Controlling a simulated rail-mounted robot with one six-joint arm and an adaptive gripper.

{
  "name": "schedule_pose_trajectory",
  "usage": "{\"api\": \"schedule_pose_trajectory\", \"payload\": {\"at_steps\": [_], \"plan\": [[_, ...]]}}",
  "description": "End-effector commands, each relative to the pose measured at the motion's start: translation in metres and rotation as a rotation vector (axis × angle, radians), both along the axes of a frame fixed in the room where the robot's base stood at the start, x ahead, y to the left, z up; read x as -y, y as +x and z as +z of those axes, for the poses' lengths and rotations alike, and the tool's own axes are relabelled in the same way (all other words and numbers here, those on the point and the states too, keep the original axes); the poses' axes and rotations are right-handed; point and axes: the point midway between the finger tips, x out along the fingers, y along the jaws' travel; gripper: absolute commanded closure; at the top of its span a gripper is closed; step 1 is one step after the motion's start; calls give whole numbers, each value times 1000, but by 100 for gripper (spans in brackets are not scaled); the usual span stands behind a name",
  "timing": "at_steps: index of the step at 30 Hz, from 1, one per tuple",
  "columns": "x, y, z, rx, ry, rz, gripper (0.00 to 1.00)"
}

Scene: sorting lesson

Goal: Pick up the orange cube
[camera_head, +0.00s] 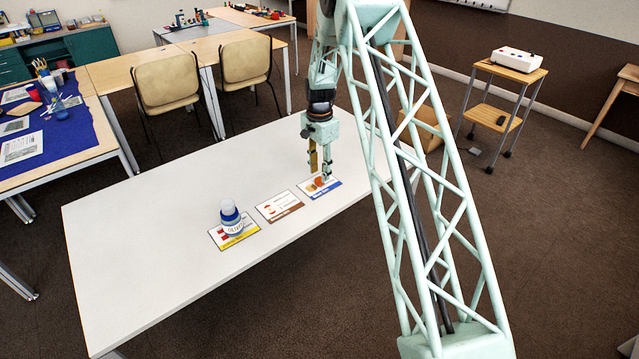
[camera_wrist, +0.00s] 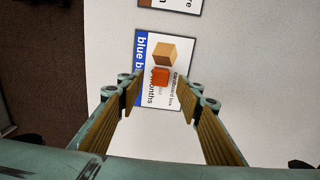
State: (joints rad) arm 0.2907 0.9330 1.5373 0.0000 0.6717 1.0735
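The small orange cube (camera_head: 319,182) rests on the blue-striped card (camera_head: 331,188) towards the far end of the white table. In the wrist view the orange cube (camera_wrist: 160,77) covers part of the card's print, just below a picture of a cardboard box. My gripper (camera_head: 320,174) is over this card in the head view, its fingers pointing down.
The white table (camera_head: 150,255) also holds a brown-striped card (camera_head: 279,207) and a yellow-striped card (camera_head: 246,237) with a blue-and-white jar (camera_head: 231,217) on it. The table's left part is clear. Chairs (camera_head: 166,80) and desks stand behind it.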

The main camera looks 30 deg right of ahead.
Motion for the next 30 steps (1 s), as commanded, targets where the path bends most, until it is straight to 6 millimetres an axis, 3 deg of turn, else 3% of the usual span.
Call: {"api": "schedule_pose_trajectory", "payload": {"at_steps": [6,12,30], "plan": [[-1,0,-25,0,0,0,67],[-1,0,-37,0,0,0,67],[0,0,-38,0,0,0,68]]}}
